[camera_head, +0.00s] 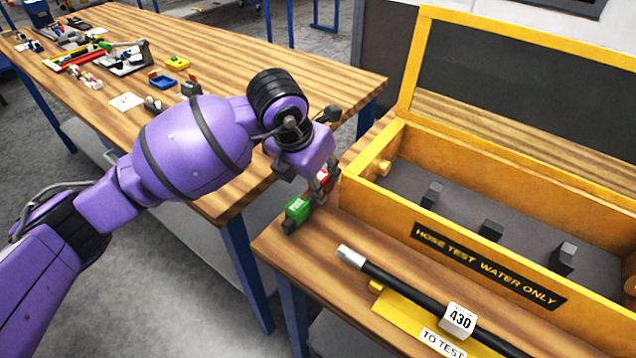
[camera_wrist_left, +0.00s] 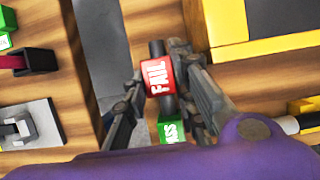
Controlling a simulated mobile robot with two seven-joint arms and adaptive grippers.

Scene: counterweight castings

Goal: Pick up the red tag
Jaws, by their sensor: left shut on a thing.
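The red tag (camera_head: 325,181) reads FAIL in the left wrist view (camera_wrist_left: 158,77). It sits on a dark bar at the left edge of the bench, by the yellow box's near left corner. My left gripper (camera_head: 317,182) reaches down there from above. In the left wrist view its two fingers (camera_wrist_left: 161,84) stand on either side of the red tag and are shut on it. The green tag (camera_head: 297,209), partly hidden in the left wrist view (camera_wrist_left: 171,131), is just in front of it. Whether the red tag is lifted cannot be told. My right gripper is not in view.
An open yellow test box (camera_head: 470,244) with a raised lid frame stands to the right. A black hose (camera_head: 400,291) with a white 430 tag (camera_head: 460,320) lies in front of it. A long wooden table (camera_head: 330,75) with small items is behind, across a gap.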

